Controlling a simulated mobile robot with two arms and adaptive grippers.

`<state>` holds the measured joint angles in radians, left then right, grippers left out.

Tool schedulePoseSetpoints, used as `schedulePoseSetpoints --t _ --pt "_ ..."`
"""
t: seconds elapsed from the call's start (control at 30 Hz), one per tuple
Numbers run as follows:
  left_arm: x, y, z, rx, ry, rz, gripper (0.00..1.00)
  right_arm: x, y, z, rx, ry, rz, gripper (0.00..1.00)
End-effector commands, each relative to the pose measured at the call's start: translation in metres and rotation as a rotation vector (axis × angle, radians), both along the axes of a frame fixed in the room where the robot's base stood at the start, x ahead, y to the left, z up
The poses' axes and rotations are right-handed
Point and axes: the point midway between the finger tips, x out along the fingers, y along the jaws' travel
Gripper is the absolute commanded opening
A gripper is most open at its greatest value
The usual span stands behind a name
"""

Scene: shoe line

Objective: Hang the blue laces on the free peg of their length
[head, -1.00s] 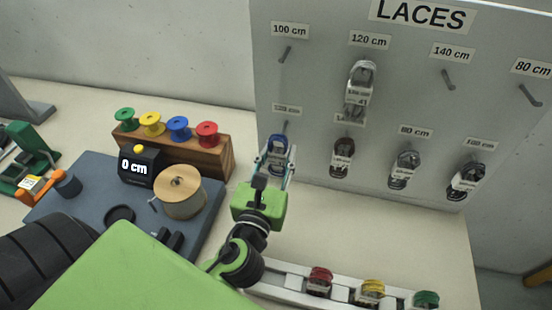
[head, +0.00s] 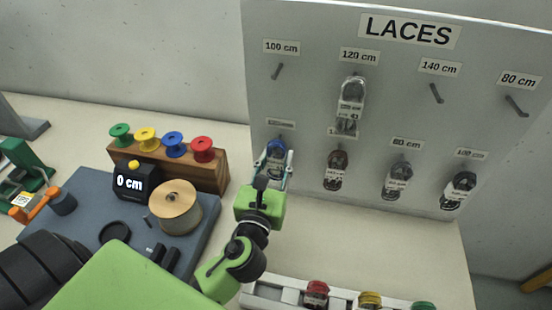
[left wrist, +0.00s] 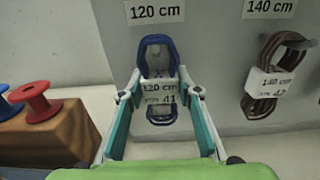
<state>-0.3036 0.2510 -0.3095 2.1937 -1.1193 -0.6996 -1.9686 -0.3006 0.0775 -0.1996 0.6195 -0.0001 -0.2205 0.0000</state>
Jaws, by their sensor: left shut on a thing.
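The blue laces (head: 277,147) are in my left gripper (head: 273,164), in front of the lower-left place on the lace board (head: 310,70). In the left wrist view the blue laces (left wrist: 157,52) stand upright, with a white band reading 120 cm and 41. The left gripper (left wrist: 160,94) is shut on them, one finger on each side. The label just above them (left wrist: 155,11) reads 120 cm. The peg there is hidden behind the laces, so I cannot tell whether their loop is around it. My right gripper is not in view.
Brown laces (head: 336,170) hang to the right, marked 140 cm. Grey laces (head: 351,98) hang on the upper 120 cm peg. The upper 100 cm peg (head: 277,71) is bare. A rack of coloured spools (head: 190,169) stands left; a tray (head: 262,290) with laces lies in front.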

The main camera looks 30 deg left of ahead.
Motion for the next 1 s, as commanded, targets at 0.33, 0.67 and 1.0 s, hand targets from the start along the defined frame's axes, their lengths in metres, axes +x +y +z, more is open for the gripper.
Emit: schedulePoseSetpoints --t 0.33,0.67,1.0 --pt "-0.0001 0.0000 -0.0001 0.000 0.000 0.000 0.15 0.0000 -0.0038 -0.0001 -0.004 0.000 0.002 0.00" --pt "-0.0001 -0.0001 -0.0001 0.000 0.000 0.000 0.51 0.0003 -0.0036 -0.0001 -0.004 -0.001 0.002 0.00" --pt "-0.0086 -0.0024 -0.0019 0.000 0.004 0.000 0.51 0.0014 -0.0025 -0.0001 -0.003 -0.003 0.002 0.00"
